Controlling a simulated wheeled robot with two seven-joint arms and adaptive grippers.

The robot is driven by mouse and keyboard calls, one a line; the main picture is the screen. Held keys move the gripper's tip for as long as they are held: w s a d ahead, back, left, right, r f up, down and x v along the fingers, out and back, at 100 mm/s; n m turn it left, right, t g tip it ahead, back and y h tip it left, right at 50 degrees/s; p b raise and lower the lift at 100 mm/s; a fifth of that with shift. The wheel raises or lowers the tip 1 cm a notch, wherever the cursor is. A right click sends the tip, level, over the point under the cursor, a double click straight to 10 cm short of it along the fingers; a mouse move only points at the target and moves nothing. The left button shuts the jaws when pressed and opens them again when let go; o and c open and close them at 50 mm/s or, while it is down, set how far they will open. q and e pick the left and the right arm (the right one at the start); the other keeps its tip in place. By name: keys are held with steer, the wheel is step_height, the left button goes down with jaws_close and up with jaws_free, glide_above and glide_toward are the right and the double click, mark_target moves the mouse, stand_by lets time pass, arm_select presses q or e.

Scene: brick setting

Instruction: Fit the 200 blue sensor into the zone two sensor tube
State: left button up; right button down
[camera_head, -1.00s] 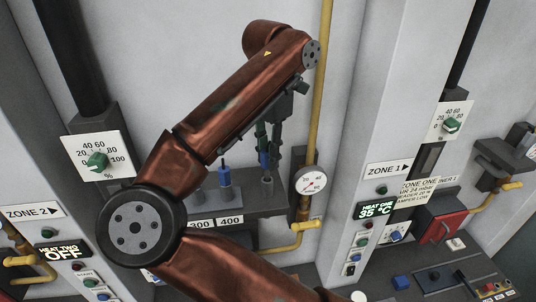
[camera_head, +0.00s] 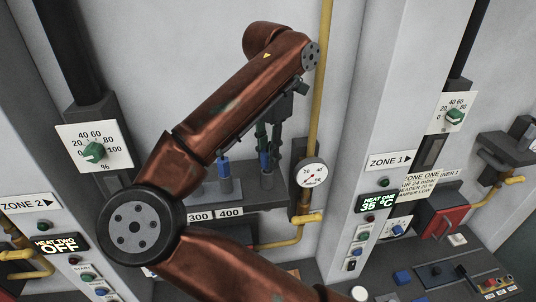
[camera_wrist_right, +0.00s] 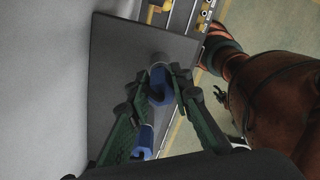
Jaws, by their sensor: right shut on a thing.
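My right gripper (camera_head: 270,150) points down at the dark shelf between the two pillars. Its green fingers also show in the right wrist view (camera_wrist_right: 160,95), closed on a blue sensor (camera_wrist_right: 160,88). In the head view the held blue sensor (camera_head: 263,161) is just above a grey holder (camera_head: 267,181); whether its lower end is inside cannot be told. Another blue sensor (camera_head: 223,165) stands upright in a holder to the left and shows in the wrist view (camera_wrist_right: 144,140). The held sensor's number is not readable. The zone two sensor tube cannot be made out. My left gripper is out of view.
The shelf carries 300 and 400 labels (camera_head: 229,213). A yellow pipe (camera_head: 320,90) with a round gauge (camera_head: 312,173) runs just right of the gripper. The ZONE 2 sign (camera_head: 30,203) is at the left, the ZONE 1 sign (camera_head: 391,161) at the right.

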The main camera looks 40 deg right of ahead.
steer(key=shift+f+b, duration=0.4)
steer(key=shift+f, duration=0.3)
steer(key=c, duration=1.7)
jaws_free()
steer(key=shift+o, duration=0.4)
steer(key=o, duration=0.4)
steer(key=shift+c, duration=0.2)
step_height(320, 180, up, 6)
steer(key=p, duration=0.5)
steer(key=shift+p, duration=0.4)
